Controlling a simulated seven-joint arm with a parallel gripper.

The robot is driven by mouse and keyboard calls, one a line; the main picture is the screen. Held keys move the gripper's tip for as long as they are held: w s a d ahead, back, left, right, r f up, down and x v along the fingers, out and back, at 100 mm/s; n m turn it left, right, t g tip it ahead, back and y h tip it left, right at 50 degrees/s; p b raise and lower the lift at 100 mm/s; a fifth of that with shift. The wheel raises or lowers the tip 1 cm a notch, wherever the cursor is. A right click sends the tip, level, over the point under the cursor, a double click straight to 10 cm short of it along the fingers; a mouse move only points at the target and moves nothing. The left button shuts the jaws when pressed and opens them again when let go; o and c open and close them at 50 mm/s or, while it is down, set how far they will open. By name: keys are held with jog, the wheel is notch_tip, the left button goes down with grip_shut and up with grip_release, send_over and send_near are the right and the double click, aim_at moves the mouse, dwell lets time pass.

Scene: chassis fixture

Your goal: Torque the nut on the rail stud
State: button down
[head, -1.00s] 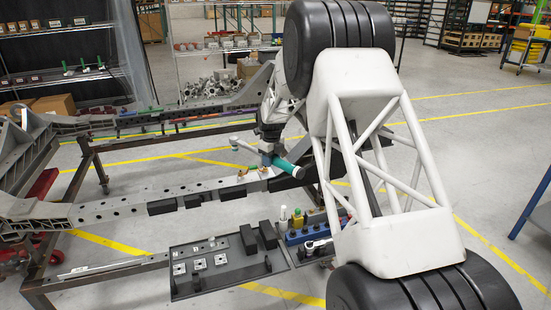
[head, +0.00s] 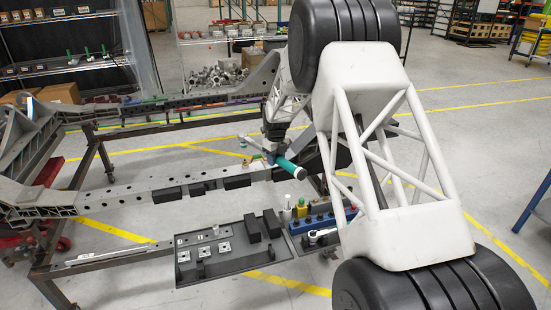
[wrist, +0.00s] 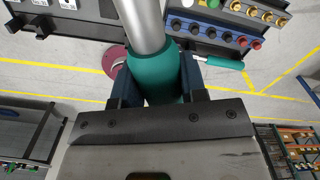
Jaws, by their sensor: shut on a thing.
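My gripper (wrist: 160,85) is shut on the teal handle of a torque wrench (wrist: 152,68). The wrench's silver shaft (wrist: 140,20) runs away from the fingers to the top of the wrist view. In the head view the wrench's teal grip (head: 293,168) sticks out below my wrist, and its silver head end (head: 242,138) points left, appearing over the rail. The grey rail (head: 142,193) has a row of holes. Small gold-coloured fittings (head: 246,163) stand on it near the wrench. Stud and nut are too small to tell apart, and contact with the wrench cannot be told.
A dark tray (head: 228,268) with square plates and black blocks lies in front of the rail. A blue tool caddy (head: 318,222) with bottles and a ratchet stands right of it. Black blocks (head: 170,195) sit along the rail. A second teal handle (wrist: 220,62) shows beside the caddy.

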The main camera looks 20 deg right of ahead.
jog(key=shift+f, duration=0.1)
dwell(0.3)
notch_tip(320, 180, down, 6)
dwell(1.2)
jog(key=shift+f, duration=1.25)
dwell(0.9)
jog(key=shift+s+a+m, duration=0.25)
jog(key=shift+a+m, duration=0.2)
jog(key=shift+a, duration=0.35)
jog(key=shift+s+a+m, duration=0.25)
jog(key=shift+a+m, duration=0.2)
jog(key=shift+a, duration=0.3)
dwell(0.8)
